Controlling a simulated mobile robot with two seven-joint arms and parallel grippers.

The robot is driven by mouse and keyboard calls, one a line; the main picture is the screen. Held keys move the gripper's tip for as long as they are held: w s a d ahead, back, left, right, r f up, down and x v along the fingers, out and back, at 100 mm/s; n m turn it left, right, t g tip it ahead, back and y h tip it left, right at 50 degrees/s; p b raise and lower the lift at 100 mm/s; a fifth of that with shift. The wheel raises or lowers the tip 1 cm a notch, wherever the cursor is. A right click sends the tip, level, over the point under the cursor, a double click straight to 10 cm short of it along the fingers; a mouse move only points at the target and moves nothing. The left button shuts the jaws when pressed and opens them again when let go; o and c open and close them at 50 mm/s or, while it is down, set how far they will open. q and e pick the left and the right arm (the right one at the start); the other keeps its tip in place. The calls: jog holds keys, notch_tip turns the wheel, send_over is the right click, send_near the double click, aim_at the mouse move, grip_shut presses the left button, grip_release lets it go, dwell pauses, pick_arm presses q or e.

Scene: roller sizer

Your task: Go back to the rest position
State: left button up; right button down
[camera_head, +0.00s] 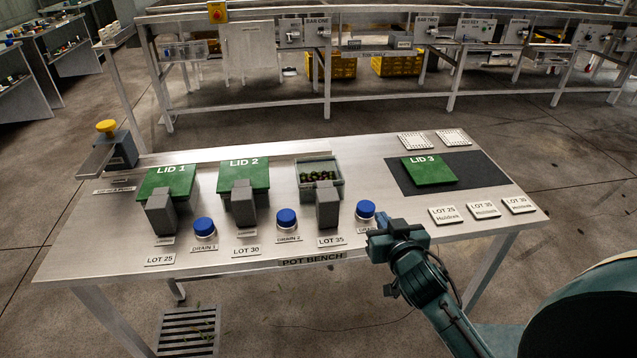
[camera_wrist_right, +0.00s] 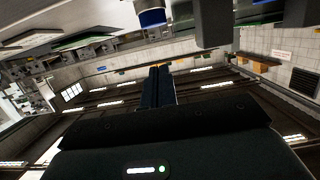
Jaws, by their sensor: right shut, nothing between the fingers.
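My right gripper (camera_head: 374,236) is at the front right edge of the bench, close to the third blue drain knob (camera_head: 365,209). It is shut and empty. In the right wrist view its closed fingers (camera_wrist_right: 158,78) point away from the camera, with a blue knob (camera_wrist_right: 151,14) beyond them. I cannot tell if the gripper touches the knob. My left gripper is not in view. The pot bench (camera_head: 275,228) carries green LID 1 (camera_head: 168,180) and LID 2 (camera_head: 243,174). LID 3 (camera_head: 429,170) lies on a dark mat (camera_head: 477,171).
An uncovered pot (camera_head: 333,192) holds dark green items. Grey blocks (camera_head: 327,208) stand in front of the pots. Two more blue knobs (camera_head: 287,218) line the front. A yellow-topped grey box (camera_head: 118,147) is at the left end. Open floor (camera_head: 330,325) lies before the bench.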

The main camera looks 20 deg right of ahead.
jog(key=shift+s, duration=0.15)
dwell(0.3)
jog(key=s+a+f+n+g+y, duration=0.2)
jog(key=s+a+f+y, duration=0.1)
jog(key=s+a+f, duration=0.3)
jog(key=s+a+f+n+g+y, duration=0.2)
jog(key=s+a+f, duration=0.5)
jog(key=s+a, duration=0.4)
jog(key=shift+a+n+y, duration=0.8)
jog(key=shift+a+y, duration=0.1)
